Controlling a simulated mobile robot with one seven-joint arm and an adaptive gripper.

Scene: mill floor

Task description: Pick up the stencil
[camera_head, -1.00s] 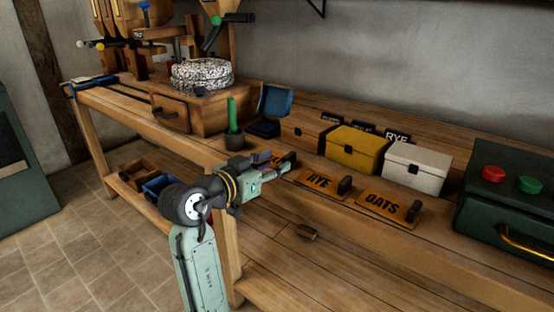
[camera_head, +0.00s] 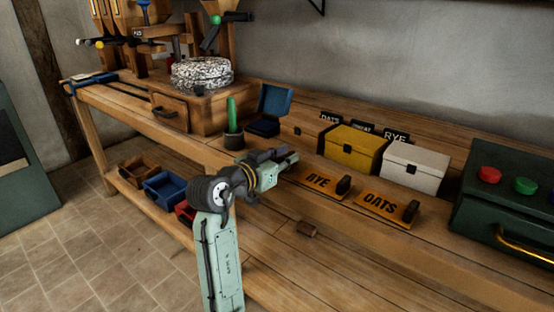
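Two orange stencil plates lie flat on the bench, each with a dark upright grip: the RYE stencil (camera_head: 317,181) and the OATS stencil (camera_head: 382,204). My gripper (camera_head: 282,157) is over the bench to the left of the RYE stencil, in front of the wooden box. A third orange plate showed at this spot a second ago; my gripper and wrist now cover it. I cannot tell whether the fingers touch it or whether they are open or shut.
A wooden box (camera_head: 301,136), a yellow box (camera_head: 353,151) and a white box (camera_head: 415,168) stand behind the stencils. A blue open case (camera_head: 275,106) and a green rod in a cup (camera_head: 233,138) are to the left. A green machine (camera_head: 506,205) stands right.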

